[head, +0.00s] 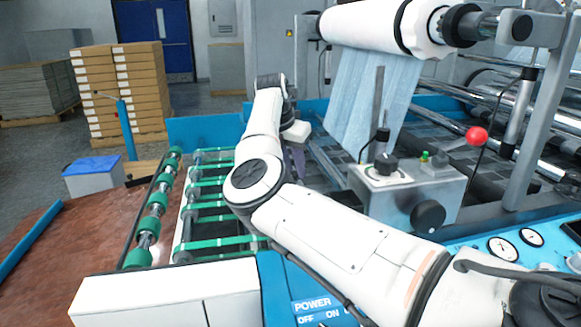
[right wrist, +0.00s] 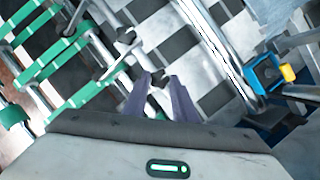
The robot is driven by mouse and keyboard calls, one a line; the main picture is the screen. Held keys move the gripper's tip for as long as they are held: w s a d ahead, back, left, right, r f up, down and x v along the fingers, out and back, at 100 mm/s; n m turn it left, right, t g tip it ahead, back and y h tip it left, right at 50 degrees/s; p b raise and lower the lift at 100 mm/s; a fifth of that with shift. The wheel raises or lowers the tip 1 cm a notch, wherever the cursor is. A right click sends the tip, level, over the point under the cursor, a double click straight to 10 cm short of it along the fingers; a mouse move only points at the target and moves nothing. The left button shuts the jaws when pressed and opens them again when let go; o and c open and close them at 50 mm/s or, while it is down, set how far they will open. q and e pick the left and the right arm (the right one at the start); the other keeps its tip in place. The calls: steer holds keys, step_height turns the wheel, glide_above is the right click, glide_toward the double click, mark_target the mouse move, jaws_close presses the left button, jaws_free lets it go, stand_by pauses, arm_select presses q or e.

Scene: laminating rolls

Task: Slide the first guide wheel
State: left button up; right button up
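My right arm reaches over the laminating machine in the head view. Its gripper (head: 298,155) points down over the machine bed, partly hidden by the wrist. In the right wrist view the two dark purple fingers (right wrist: 160,77) stand apart. A small dark part (right wrist: 158,82) shows between their tips, at the end of a pale bar fitting (right wrist: 128,52); whether the fingers touch it, or whether it is a guide wheel, I cannot tell. Green wheels (head: 158,202) sit on a shaft at the left of the bed. My left gripper is not in view.
Green belts (head: 215,243) cross the bed left of the gripper. A film roll (head: 365,25) hangs above, its sheet dropping beside my wrist. A control box (head: 405,190) with a red-knobbed lever stands to the right. Stacked cartons (head: 140,85) stand behind.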

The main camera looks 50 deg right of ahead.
steer(key=o, duration=0.3)
steer(key=shift+o, duration=0.2)
steer(key=shift+r, duration=0.1)
steer(key=v, duration=1)
steer(key=shift+b, duration=0.35)
